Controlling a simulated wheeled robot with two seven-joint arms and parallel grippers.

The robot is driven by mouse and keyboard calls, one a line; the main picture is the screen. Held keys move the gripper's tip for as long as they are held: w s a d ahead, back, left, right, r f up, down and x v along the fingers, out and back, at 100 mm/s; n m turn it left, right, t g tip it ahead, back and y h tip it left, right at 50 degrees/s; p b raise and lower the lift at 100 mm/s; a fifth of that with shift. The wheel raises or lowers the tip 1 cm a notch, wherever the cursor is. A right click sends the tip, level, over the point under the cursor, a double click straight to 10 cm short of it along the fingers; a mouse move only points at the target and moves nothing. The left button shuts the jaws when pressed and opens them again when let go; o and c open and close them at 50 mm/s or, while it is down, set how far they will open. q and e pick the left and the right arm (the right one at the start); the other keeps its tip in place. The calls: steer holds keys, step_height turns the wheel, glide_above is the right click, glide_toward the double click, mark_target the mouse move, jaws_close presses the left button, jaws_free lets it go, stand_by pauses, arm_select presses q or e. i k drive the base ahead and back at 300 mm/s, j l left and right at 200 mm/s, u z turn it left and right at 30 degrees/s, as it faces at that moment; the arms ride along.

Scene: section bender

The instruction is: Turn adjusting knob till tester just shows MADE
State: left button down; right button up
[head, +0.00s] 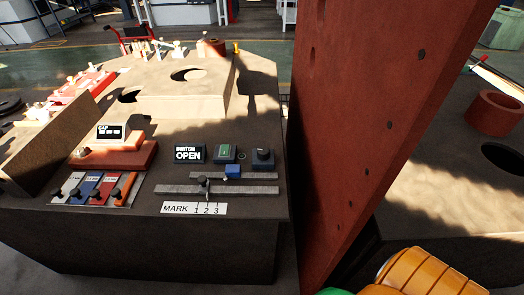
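The tester (189,154) is a small dark display on the bench top, and its white letters read SWITCH OPEN. Right of it stands a dark box with a green face (225,153). Next to that is a dark box with a round black knob (263,157), which may be the adjusting knob; I cannot tell for sure. A small blue block (233,171) sits on a grey rail just below. A black knob-like pointer (204,184) stands on the front scale bar, above a white MARK 1 2 3 label (194,208). Neither gripper shows.
A tall red-brown plate (372,120) rises close on the right of the controls. A GAP display (110,132) stands on a red block, with several coloured levers (94,189) in front. The brown bench (130,225) has bare top around the controls. A yellow-orange rounded part fills the lower right.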

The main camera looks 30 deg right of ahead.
mark_target(263, 152)
steer(key=z, duration=0.4)
steer(key=i+j+z, duration=0.1)
steer(key=z, duration=0.35)
steer(key=j+z, duration=0.1)
steer(key=z, duration=0.3)
steer(key=j+z, duration=0.1)
steer(key=z, duration=0.3)
steer(key=i+j, duration=0.05)
